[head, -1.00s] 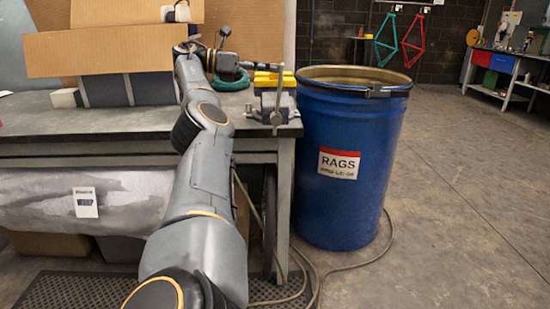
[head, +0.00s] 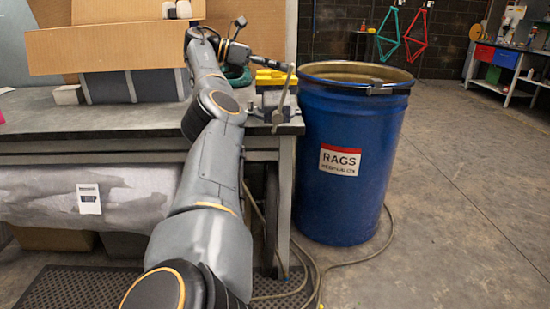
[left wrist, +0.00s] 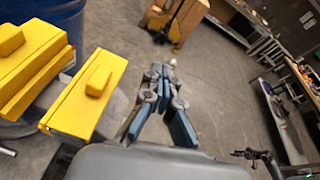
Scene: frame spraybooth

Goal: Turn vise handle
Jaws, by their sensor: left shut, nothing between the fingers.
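The vise (head: 270,100) sits at the right corner of the bench, with yellow jaw pieces (head: 270,77) on top. Its grey handle (head: 283,98) is a bar standing near upright, slightly tilted, at the vise's front. My left gripper (head: 286,66) is above the vise, near the handle's upper end; I cannot tell whether they touch. In the left wrist view the left gripper (left wrist: 167,72) is shut and empty, with the yellow jaw pieces (left wrist: 88,95) to its left. The handle is not clear there. My right gripper is not in view.
A blue rag drum (head: 345,180) stands close to the right of the bench (head: 90,120). A cardboard box (head: 100,48) and grey block stand on the bench. A hose (head: 355,262) lies on the floor. Floor to the right is open.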

